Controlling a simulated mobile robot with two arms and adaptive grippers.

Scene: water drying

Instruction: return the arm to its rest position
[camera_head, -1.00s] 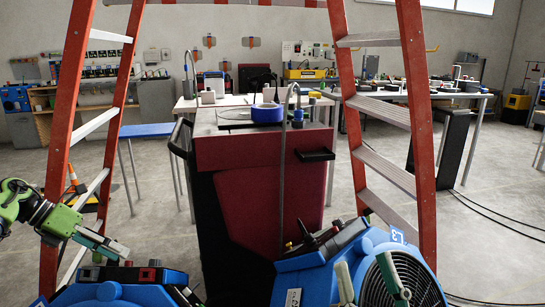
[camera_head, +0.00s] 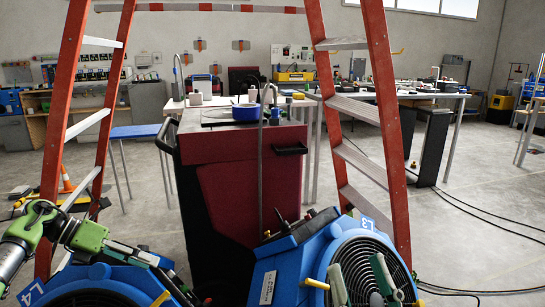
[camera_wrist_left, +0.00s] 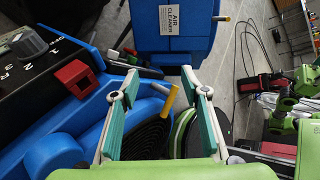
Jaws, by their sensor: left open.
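My left arm (camera_head: 40,235) comes in from the left with its green gripper (camera_head: 160,260) low over the left blue air cleaner (camera_head: 105,280) marked L4. In the left wrist view the left gripper (camera_wrist_left: 160,75) has its two teal-padded fingers spread wide. Nothing is between them; a blue machine with a yellow-tipped handle shows beyond. My right gripper (camera_head: 356,266) shows at the bottom of the head view in front of the right blue air cleaner (camera_head: 285,270) marked L3. Its two fingers are apart and nothing shows between them.
A red cart (camera_head: 245,165) stands behind the air cleaners. An orange stepladder (camera_head: 372,100) frames the view, its legs at both sides. Cables (camera_head: 465,213) lie on the right floor. Workbenches (camera_head: 395,93) line the back.

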